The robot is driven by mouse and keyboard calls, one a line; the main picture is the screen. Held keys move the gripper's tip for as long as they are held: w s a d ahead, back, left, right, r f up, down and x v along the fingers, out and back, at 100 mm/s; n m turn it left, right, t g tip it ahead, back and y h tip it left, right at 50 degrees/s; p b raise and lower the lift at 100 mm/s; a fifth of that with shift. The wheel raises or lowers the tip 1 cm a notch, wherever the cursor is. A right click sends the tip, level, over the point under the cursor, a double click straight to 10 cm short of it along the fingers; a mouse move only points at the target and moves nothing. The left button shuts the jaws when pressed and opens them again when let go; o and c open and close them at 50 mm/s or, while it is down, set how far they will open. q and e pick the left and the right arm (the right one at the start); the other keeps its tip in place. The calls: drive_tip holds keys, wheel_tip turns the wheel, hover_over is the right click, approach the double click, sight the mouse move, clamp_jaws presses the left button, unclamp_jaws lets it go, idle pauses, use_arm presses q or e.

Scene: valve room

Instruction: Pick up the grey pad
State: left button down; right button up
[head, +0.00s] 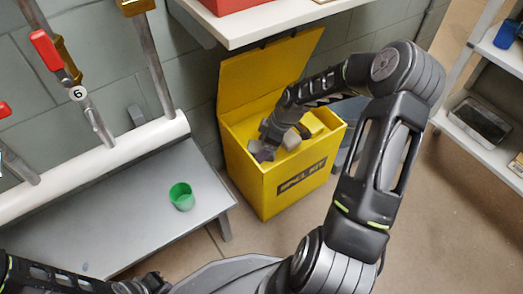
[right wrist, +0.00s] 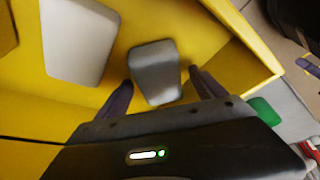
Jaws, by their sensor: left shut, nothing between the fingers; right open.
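The yellow spill kit bin (head: 255,190) stands open in the head view, its lid raised against the wall. My right gripper (head: 278,144) reaches down into it. In the right wrist view, the grey pad (right wrist: 155,68) lies between the open fingers of my right gripper (right wrist: 160,80), with a gap visible on at least the right side. I cannot tell whether either finger touches it. The pad also shows partly beside the gripper in the head view (head: 291,139). My left gripper (head: 150,284) is shut and empty at the bottom left, partly cut off.
A paler pad (right wrist: 78,40) lies left of the grey one inside the bin. A green cup (head: 181,196) stands on the grey bench (head: 110,225). A white shelf (head: 275,22) overhangs the bin. Pipes with red-handled valves (head: 46,48) rise at left.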

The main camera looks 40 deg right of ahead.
drive_tip(key=shift+f, duration=0.15)
drive_tip(key=shift+c, duration=0.2)
drive_tip(key=c, duration=1.5)
wheel_tip(320, 180, up, 10)
drive_tip(key=p, duration=0.4)
drive_tip(key=shift+r+p, duration=0.2)
drive_tip(key=shift+p, duration=0.2)
drive_tip(key=shift+c, duration=0.2)
